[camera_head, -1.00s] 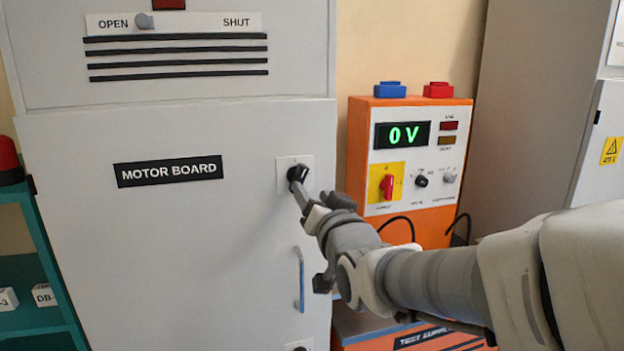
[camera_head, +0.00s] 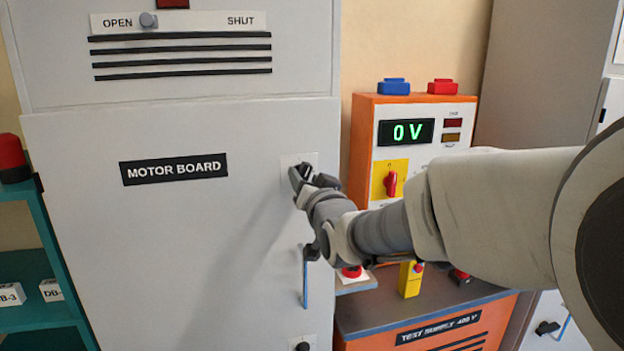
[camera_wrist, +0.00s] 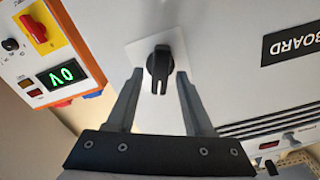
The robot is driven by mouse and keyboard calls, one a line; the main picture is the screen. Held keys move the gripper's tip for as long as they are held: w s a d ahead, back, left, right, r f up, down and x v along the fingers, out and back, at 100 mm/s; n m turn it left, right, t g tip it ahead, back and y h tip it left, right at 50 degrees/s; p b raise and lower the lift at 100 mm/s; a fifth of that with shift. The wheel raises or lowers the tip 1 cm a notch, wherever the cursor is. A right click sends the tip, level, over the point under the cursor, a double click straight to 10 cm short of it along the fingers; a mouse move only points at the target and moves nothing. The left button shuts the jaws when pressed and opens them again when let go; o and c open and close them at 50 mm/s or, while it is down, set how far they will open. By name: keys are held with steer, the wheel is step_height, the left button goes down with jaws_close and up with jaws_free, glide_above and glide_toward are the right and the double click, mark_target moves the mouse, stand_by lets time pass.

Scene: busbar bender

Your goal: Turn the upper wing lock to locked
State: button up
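The upper wing lock is a black wing knob (camera_wrist: 160,66) on a pale square plate (camera_wrist: 130,52) on the grey motor board door. In the wrist view its slotted wing lies along the picture's vertical. My gripper (camera_wrist: 160,76) is open, with one finger on each side of the wing and a visible gap on both sides. In the head view my gripper (camera_head: 302,178) is in front of the plate (camera_head: 300,158) and hides most of the knob. A second black knob (camera_head: 303,346) is low on the same door.
A blue door handle (camera_head: 305,280) is just below my gripper. The orange test supply (camera_head: 360,140), reading 0 V, stands to the right, with a bench (camera_head: 430,310) carrying small items below. A teal shelf (camera_head: 50,255) is at the left.

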jaws_close()
stand_by(1.2)
